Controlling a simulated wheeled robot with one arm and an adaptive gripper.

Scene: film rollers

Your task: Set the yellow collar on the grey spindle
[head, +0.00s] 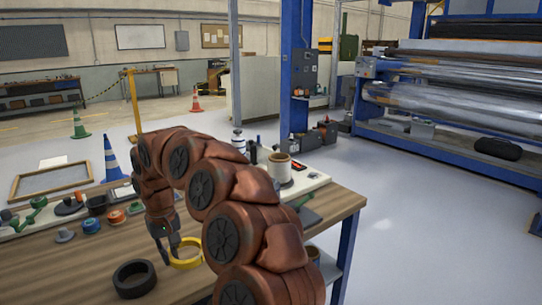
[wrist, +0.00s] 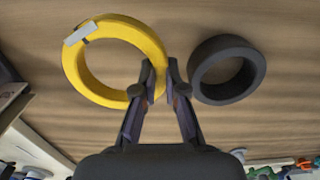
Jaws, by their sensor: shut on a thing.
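The yellow collar (head: 190,263) is a wide ring near the front of the wooden table in the head view. It fills the upper left of the wrist view (wrist: 82,84), with a pale tag on its far left rim. My gripper (head: 170,258) is shut on the collar's right wall, with one finger inside the ring and one outside, as the wrist view (wrist: 161,72) shows. I cannot tell whether the collar touches the table. I cannot pick out the grey spindle for sure; a small grey piece with a peg (head: 65,235) stands at the table's left.
A black ring (head: 137,290) lies left of the collar in the head view; it is right of my fingers in the wrist view (wrist: 228,95). Several small parts, including a blue one (head: 91,226), line the table's back left. A cream roll (head: 280,168) stands behind my arm.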

